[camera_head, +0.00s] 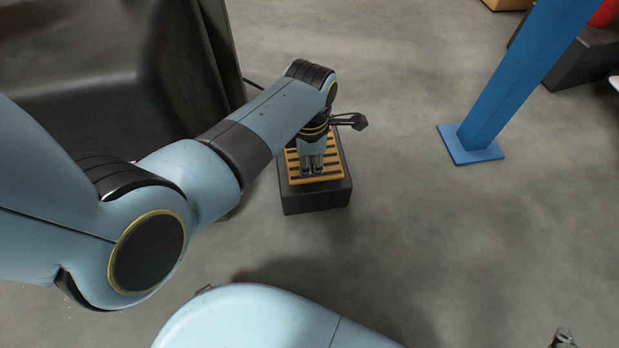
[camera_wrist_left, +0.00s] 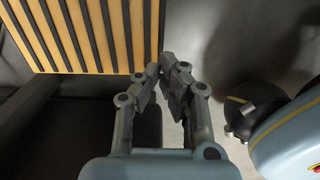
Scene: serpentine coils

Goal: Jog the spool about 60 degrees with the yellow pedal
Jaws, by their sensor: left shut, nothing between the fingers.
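The yellow pedal (camera_head: 333,173) is a plate with dark ribs on top of a black block (camera_head: 317,202) on the floor. In the left wrist view the pedal (camera_wrist_left: 90,35) fills the upper left. My left gripper (camera_head: 312,172) is shut and empty, and in the head view it points down over the pedal. In the left wrist view its fingertips (camera_wrist_left: 165,66) are by the pedal's lower right corner. I cannot tell whether they touch the pedal. The spool cannot be made out. My right gripper (camera_head: 563,338) shows only in small part at the bottom right edge.
A large dark machine body (camera_head: 70,90) stands at the upper left, close to my left arm. A blue post (camera_head: 515,75) on a blue foot plate (camera_head: 470,150) stands at the right. The grey floor between the pedal and the post is clear.

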